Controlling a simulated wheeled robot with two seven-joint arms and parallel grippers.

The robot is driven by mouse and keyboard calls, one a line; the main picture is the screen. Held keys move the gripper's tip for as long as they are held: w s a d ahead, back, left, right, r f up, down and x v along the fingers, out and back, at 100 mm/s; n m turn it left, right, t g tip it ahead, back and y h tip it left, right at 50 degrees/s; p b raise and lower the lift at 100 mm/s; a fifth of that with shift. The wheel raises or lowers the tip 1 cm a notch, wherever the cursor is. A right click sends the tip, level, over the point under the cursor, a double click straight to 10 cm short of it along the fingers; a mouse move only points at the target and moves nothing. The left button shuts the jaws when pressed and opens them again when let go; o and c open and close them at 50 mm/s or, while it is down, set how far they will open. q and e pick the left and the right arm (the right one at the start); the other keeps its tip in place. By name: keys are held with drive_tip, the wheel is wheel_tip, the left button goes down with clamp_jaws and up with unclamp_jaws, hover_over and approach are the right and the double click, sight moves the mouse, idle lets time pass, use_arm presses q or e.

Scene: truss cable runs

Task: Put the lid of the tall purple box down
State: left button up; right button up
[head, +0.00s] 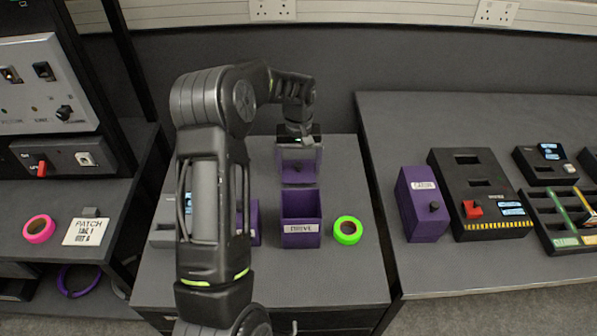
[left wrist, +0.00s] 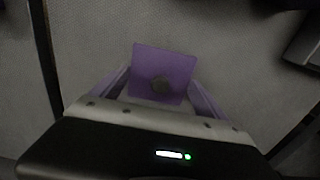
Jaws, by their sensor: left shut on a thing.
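My left gripper (head: 297,150) reaches over the middle table and is shut on a purple lid (head: 299,176) with a dark round knob. It holds the lid just behind an open purple box (head: 301,240) with a white label that seems to read DRIVE. The lid is apart from the box's open top. In the left wrist view the lid (left wrist: 180,66) shows as a purple square with the knob near its middle, between the fingers. How exactly the fingers grip it is hard to make out. My right gripper is out of view.
A green tape roll (head: 347,230) lies right of the open box. My arm partly hides another purple item and a grey one to its left. On the right table stand a labelled purple box (head: 420,215) with a knob and a black device (head: 478,180).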

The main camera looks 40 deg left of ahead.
sight(298, 171)
use_arm(q)
wheel_tip(298, 171, down, 3)
drive_tip(key=shift+f+p, duration=0.15)
drive_tip(key=shift+p, duration=0.2)
drive_tip(key=shift+f, duration=0.15)
drive_tip(key=shift+f, duration=0.2)
drive_tip(key=o, duration=1.2)
drive_tip(key=shift+r, duration=0.15)
drive_tip(key=shift+r, duration=0.1)
wheel_tip(298, 171, up, 12)
drive_tip(key=shift+r+b, duration=0.1)
drive_tip(key=shift+b, duration=0.8)
drive_tip(key=shift+d, duration=0.1)
